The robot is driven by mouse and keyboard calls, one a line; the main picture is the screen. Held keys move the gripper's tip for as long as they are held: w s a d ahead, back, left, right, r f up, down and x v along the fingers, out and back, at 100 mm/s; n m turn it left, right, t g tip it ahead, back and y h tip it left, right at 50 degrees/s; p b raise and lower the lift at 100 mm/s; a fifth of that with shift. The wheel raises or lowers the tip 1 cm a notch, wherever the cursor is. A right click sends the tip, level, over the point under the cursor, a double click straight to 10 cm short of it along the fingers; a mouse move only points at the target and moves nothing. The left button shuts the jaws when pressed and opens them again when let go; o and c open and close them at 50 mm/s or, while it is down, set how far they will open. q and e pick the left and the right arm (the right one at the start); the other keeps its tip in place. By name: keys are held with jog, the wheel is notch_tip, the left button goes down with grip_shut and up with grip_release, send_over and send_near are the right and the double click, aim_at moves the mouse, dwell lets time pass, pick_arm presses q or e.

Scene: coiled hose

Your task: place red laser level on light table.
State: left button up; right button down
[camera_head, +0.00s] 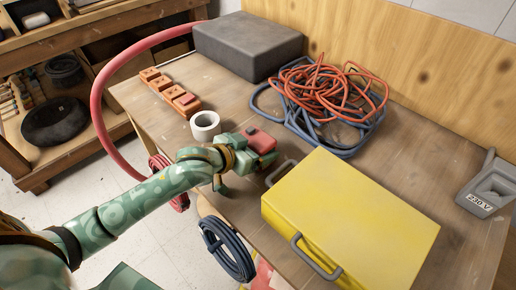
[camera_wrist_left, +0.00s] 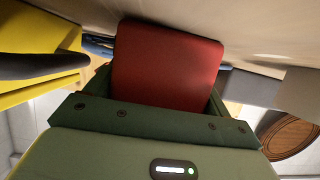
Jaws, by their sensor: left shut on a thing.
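The red laser level (camera_head: 261,138) is a small red block at the end of my left arm, over the near left part of the wooden table (camera_head: 215,85). My left gripper (camera_head: 258,151) is shut on it. In the left wrist view the red laser level (camera_wrist_left: 166,65) sits between the dark green fingers, its lower part hidden by the gripper. I cannot tell whether it touches the tabletop. My right gripper is not in view.
A yellow case (camera_head: 350,215) with grey handles lies right of my gripper. A white roll (camera_head: 205,126) stands close on its left. Orange bricks (camera_head: 158,82), a grey box (camera_head: 248,45) and tangled orange hose (camera_head: 330,88) lie behind. Dark coiled hose (camera_head: 228,250) hangs at the front edge.

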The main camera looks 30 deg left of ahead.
pick_arm(q)
jog(key=shift+r, duration=0.15)
jog(key=o, duration=1.1)
